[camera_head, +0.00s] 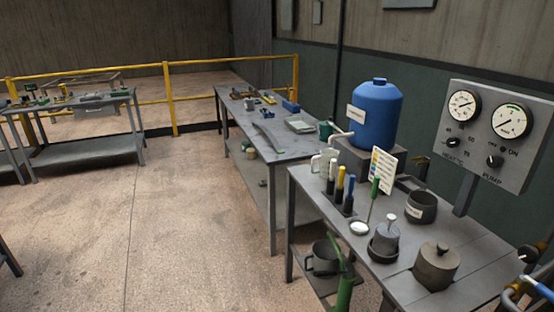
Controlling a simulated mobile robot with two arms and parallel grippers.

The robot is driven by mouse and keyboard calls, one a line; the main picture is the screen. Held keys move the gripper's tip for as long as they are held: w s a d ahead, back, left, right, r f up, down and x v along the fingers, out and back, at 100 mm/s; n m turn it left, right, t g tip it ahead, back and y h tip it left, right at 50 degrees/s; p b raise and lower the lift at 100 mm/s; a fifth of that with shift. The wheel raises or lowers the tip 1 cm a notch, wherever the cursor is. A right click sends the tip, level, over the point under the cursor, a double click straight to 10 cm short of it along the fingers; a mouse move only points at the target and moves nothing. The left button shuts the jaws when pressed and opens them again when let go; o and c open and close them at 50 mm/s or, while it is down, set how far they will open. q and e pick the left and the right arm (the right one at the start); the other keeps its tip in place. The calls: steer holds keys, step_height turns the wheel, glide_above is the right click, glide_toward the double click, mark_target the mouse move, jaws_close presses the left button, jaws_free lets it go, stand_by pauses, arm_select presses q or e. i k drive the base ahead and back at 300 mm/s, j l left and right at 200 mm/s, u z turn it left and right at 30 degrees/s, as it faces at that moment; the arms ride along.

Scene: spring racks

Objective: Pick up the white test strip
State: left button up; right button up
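I cannot single out a white test strip with certainty. A slim white upright piece (332,170) stands at the left end of a short row on the near bench (300,185). Beside it in the row are a yellow-topped piece (340,178) and a blue-topped piece (350,184), with dark lower parts. A white card with coloured patches (382,170) stands upright just behind them.
The near bench also holds a small white dish (359,228), a grey weight-like pot (385,240), a dark lidded pot (436,266) and a dark cup (421,207). A blue tank (376,115) and a gauge panel (490,140) stand behind. The floor at left (150,230) is clear.

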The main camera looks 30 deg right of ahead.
mark_target(334, 161)
steer(key=i+u, duration=0.35)
steer(key=i, duration=0.65)
steer(key=i+z, duration=0.15)
steer(key=z, duration=0.2)
steer(key=i+j+z, duration=0.1)
steer(key=z, duration=0.75)
steer(key=j+z, duration=0.1)
steer(key=z, duration=0.3)
steer(key=i+z, duration=0.1)
steer(key=z, duration=0.35)
steer(key=j+z, duration=0.1)
steer(key=z, duration=0.35)
steer(key=j+z, duration=0.1)
steer(key=z, duration=0.75)
steer(key=j+z, duration=0.15)
steer(key=z, duration=0.3)
